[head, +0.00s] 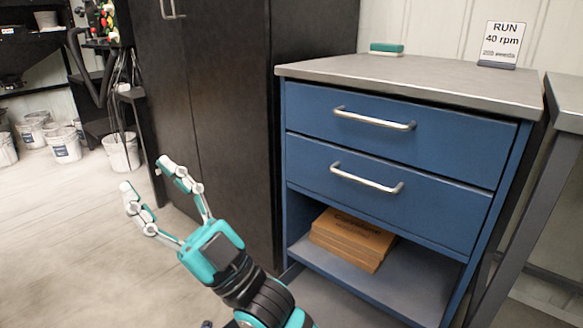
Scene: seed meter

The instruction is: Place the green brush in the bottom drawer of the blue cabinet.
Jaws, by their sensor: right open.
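The green brush (386,47), with a paler lower strip, lies on the grey top of the blue cabinet (292,115), near the back left corner. The cabinet has two drawers, both closed. The bottom drawer (385,210) has a silver bar handle (366,179), and the top drawer (400,140) has a similar one. My right gripper (143,177) is open and empty, in front of the dark cupboard, left of the blue cabinet and apart from it. My left gripper is not in view.
An open shelf under the drawers holds a cardboard box (352,238). A sign reading RUN 40 rpm (500,45) stands at the cabinet top's back right. A dark cupboard (225,110) adjoins on the left; a grey table (566,100) stands right. White buckets (121,152) stand far left.

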